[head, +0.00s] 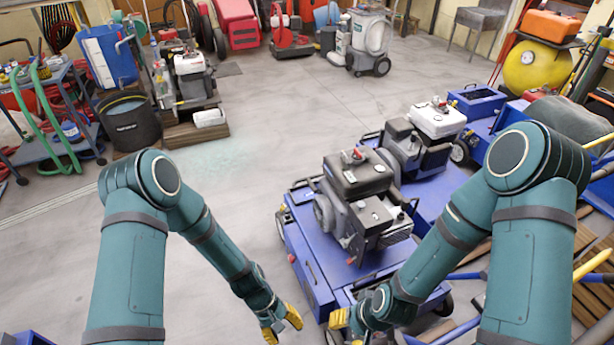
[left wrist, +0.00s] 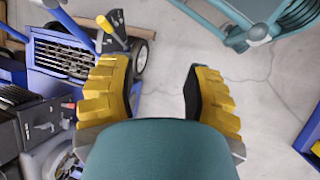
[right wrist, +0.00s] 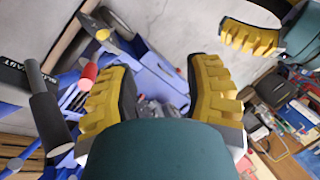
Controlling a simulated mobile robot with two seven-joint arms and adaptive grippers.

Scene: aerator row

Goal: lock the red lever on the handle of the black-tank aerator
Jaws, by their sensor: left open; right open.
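The black-tank aerator (head: 357,173) stands nearest me, a blue machine with a black tank on its engine. Its handle is not clearly visible in the head view. In the right wrist view a red grip-shaped part (right wrist: 89,74), possibly the red lever, shows left of the fingers, beside a black grip (right wrist: 42,90); I cannot tell its position. My left gripper (head: 281,325) is open and empty, left of the aerator's near end. My right gripper (head: 347,330) is open and empty at its near end, apart from the red part. It also shows open in its wrist view (right wrist: 165,78).
A white-tank aerator (head: 437,120) stands directly behind. Blue bars and wooden pallets (head: 590,250) lie to the right. A yellow-knobbed lever (left wrist: 106,22) shows in the left wrist view. Open concrete floor (head: 250,165) lies to the left. A hose cart (head: 50,120) stands far left.

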